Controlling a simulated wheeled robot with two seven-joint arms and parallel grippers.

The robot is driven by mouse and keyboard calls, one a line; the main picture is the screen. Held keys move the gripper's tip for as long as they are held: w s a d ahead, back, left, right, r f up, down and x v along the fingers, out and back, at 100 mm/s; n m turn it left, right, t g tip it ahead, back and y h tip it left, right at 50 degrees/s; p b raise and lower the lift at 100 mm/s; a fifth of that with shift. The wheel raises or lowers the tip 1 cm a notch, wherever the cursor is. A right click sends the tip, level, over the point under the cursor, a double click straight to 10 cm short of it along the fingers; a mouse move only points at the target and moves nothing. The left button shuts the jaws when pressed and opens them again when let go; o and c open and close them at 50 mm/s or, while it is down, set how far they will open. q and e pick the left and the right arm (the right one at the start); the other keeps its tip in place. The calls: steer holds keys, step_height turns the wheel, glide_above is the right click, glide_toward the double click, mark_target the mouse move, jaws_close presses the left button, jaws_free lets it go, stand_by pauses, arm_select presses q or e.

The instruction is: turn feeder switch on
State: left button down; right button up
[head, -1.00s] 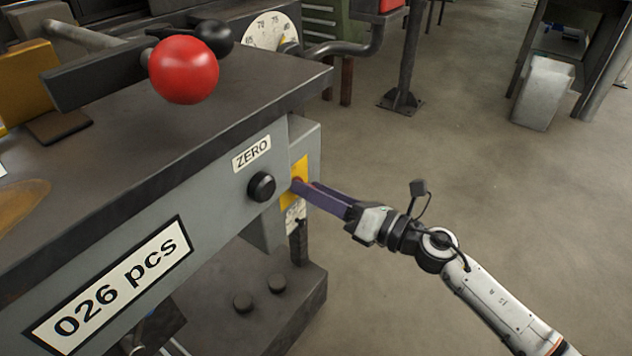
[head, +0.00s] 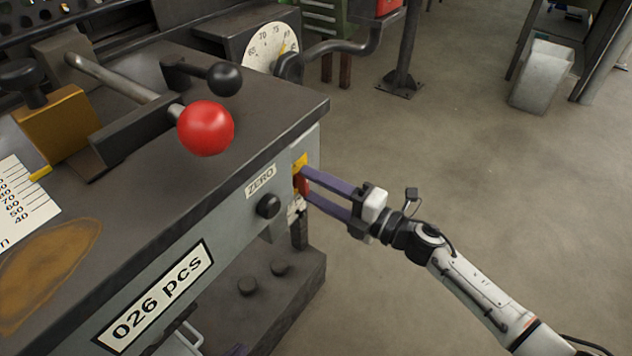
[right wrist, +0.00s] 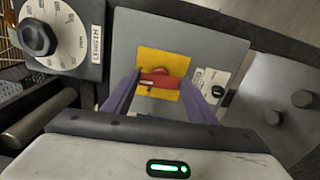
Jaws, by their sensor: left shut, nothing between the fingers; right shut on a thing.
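The feeder switch is a red handle (head: 303,184) on a yellow plate (head: 300,162), on the end face of the grey machine. In the right wrist view the red handle (right wrist: 158,78) lies crosswise between the purple fingers, in front of the yellow plate (right wrist: 165,58). My right gripper (head: 306,184) reaches in from the right and is shut on the handle, one finger above the other in the head view.
A black knob (head: 268,205) under a ZERO label (head: 261,181) sits beside the switch. A red ball lever (head: 205,128) stands above the machine top. A dial (head: 270,48) with a crank is behind.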

steer(key=shift+m, duration=0.3)
stand_by(0.5)
steer(key=o, duration=1.1)
steer(key=shift+c, duration=0.2)
steer(key=shift+d, duration=0.1)
steer(key=p+v, duration=0.1)
steer(key=v, duration=0.9)
